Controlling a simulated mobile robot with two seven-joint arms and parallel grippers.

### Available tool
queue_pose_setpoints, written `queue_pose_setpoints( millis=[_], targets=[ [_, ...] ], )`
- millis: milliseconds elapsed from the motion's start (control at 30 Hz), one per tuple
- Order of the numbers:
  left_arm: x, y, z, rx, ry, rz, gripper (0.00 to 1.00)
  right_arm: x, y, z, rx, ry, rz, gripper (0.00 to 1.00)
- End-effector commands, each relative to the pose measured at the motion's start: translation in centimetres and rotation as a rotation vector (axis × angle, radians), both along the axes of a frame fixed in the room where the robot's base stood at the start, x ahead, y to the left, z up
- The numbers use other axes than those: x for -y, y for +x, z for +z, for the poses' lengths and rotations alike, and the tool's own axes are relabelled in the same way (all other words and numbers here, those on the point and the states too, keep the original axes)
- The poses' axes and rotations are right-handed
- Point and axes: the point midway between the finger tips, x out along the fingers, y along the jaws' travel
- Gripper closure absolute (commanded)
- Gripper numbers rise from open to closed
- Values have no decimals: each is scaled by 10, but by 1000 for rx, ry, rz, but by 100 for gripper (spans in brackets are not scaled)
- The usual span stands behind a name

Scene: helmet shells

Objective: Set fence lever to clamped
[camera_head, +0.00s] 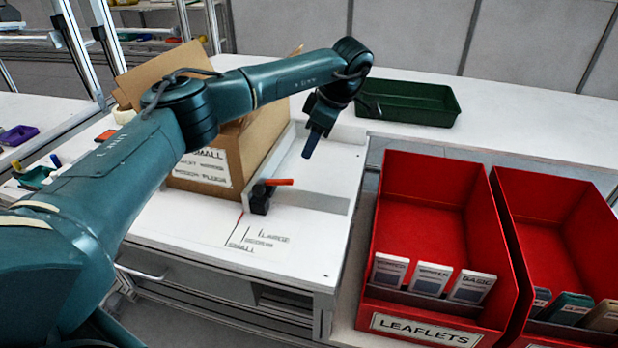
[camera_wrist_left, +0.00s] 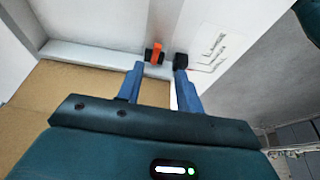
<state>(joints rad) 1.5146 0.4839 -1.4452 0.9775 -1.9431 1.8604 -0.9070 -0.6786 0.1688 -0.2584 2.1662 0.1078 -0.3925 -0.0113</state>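The fence lever (camera_head: 281,182) is a short orange handle on a black clamp block (camera_head: 259,200), at the front end of a low pale fence (camera_head: 312,200) on the white bench. In the head view the handle lies roughly level, pointing right. In the left wrist view the orange lever (camera_wrist_left: 157,49) shows just beyond the fingertips, with black parts on both sides. My left gripper (camera_head: 309,152) points down, above and slightly right of the lever. In the wrist view the left gripper (camera_wrist_left: 160,68) has its blue fingers apart with nothing between them. My right gripper is out of view.
A cardboard box (camera_head: 205,170) stands left of the fence, partly hidden by my left arm. Printed lines and labels (camera_head: 258,240) mark the bench front. Red bins (camera_head: 430,200) stand close on the right; a green tray (camera_head: 410,103) sits behind. Bench surface right of the lever is clear.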

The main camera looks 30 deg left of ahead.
Motion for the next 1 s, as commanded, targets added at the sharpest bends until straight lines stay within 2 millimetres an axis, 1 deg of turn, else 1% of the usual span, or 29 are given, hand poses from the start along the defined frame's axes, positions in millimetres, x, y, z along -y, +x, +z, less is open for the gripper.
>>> queue_pose_setpoints(
  millis=[33,67,167,267,500,700,833,1000],
  targets=[
    [-8,0,6,-1,27,8,64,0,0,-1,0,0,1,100],
    [-10,0,7,-2,35,10,64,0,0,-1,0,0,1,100],
    [-15,-1,1,-4,42,12,64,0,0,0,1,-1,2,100],
    [-21,-3,-13,-5,40,13,64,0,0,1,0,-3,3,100],
    [-39,-8,-60,-5,38,12,64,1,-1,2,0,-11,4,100],
    [-51,-11,-93,-3,36,12,64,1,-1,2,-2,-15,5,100],
    [-56,-11,-106,-1,36,12,64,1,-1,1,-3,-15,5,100],
    [-58,-12,-112,-2,36,11,64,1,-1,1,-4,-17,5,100]
  ],
)
